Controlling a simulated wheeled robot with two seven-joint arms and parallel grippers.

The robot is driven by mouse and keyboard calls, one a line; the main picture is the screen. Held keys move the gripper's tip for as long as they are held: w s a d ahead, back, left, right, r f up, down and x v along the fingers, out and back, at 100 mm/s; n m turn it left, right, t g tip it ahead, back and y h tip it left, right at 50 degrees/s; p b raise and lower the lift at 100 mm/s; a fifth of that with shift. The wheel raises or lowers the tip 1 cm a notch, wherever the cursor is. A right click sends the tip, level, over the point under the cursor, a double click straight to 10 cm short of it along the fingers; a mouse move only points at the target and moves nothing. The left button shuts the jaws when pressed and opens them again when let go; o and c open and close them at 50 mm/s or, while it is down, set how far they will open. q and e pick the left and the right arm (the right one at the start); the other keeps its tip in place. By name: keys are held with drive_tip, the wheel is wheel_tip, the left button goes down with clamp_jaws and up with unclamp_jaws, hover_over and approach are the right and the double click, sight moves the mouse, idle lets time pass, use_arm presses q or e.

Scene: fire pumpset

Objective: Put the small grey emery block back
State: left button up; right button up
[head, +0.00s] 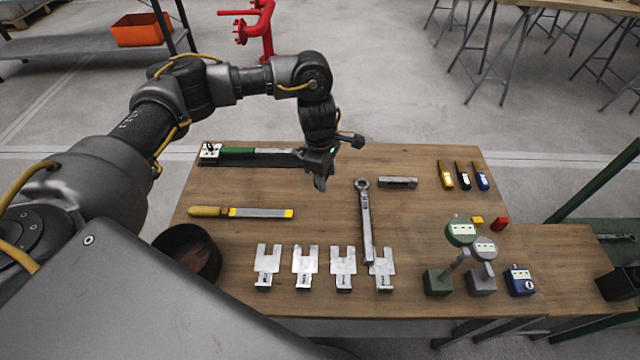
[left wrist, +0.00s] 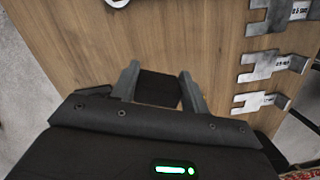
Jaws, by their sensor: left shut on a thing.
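My left gripper (head: 320,182) hangs over the far middle of the wooden table, fingers pointing down. In the left wrist view its two fingers (left wrist: 158,88) are shut on a small dark grey block (left wrist: 158,89), which looks like the emery block. The block is held above the table top; its height is hard to tell. My right gripper is not in view.
Several slotted shims (head: 306,264) line the front. Dial gauges (head: 461,231) stand at right. Bare wood lies below the gripper.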

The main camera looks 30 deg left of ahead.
use_arm(q)
drive_tip(key=shift+w+a+f, duration=0.2)
drive_tip(key=shift+a+f, duration=0.5)
drive_tip(key=shift+f, duration=0.15)
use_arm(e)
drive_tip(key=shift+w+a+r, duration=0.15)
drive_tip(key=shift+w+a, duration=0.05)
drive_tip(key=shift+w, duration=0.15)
use_arm(q)
drive_tip(key=f, duration=0.3)
drive_tip(key=shift+a, duration=0.35)
drive_tip(key=shift+w+f, duration=0.1)
drive_tip(key=shift+f, duration=0.4)
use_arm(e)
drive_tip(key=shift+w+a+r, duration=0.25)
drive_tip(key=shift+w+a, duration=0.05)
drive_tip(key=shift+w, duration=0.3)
use_arm(q)
drive_tip(key=shift+b, duration=0.3)
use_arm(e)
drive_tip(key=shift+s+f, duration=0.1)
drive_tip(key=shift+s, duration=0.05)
use_arm(q)
drive_tip(key=shift+f, duration=0.1)
drive_tip(key=o, duration=1)
drive_tip(key=shift+c, duration=0.2)
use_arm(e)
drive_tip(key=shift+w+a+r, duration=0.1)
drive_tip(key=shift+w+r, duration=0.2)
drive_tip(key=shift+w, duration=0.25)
